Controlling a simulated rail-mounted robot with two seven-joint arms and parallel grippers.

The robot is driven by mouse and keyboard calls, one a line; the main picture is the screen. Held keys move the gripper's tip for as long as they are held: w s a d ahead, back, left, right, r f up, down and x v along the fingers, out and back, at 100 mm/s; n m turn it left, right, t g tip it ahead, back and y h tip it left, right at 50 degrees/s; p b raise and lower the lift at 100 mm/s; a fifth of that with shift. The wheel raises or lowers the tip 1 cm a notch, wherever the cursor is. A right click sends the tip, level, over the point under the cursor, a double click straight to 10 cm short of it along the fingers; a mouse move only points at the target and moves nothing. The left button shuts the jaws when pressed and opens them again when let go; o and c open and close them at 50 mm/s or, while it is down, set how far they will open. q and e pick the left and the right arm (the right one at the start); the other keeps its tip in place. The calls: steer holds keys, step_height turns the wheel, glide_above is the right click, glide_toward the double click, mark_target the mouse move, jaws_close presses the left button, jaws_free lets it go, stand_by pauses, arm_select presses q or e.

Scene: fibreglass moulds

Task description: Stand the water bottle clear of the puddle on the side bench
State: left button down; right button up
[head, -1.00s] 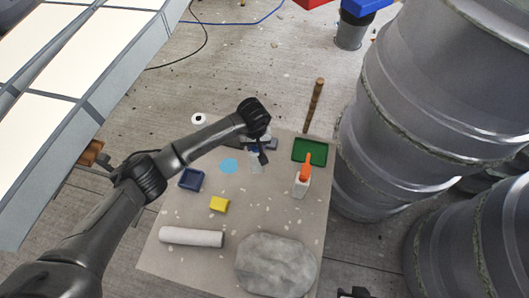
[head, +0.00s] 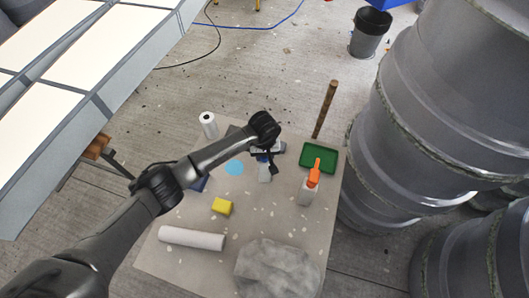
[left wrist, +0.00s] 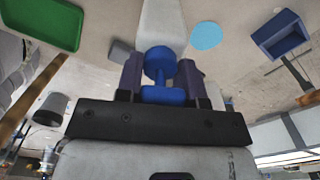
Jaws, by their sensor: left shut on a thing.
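The water bottle, a pale, see-through body with a blue cap, is under my left gripper (head: 268,160) in the head view. Its body (head: 264,174) shows just right of the puddle (head: 234,168), a flat light-blue disc on the side bench (head: 180,212), with a small gap between them in the picture. In the left wrist view, the fingers are shut around the blue cap (left wrist: 160,64), and the pale body (left wrist: 163,22) extends beyond it, beside the puddle (left wrist: 206,36). I cannot tell whether the bottle's base touches the bench. My right gripper is not in view.
A paper roll (head: 208,125) and stick (head: 325,108) stand behind. Large drums (head: 455,110) flank the right.

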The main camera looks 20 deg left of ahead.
arm_select(q)
steer(key=shift+f+b, duration=0.65)
steer(key=shift+f, duration=0.05)
stand_by(0.5)
steer(key=c, duration=0.7)
jaws_free()
steer(key=shift+o, duration=0.2)
step_height(320, 180, up, 13)
steer(key=shift+f+b, duration=0.1)
steer(key=shift+b, duration=0.25)
steer(key=shift+r, duration=0.5)
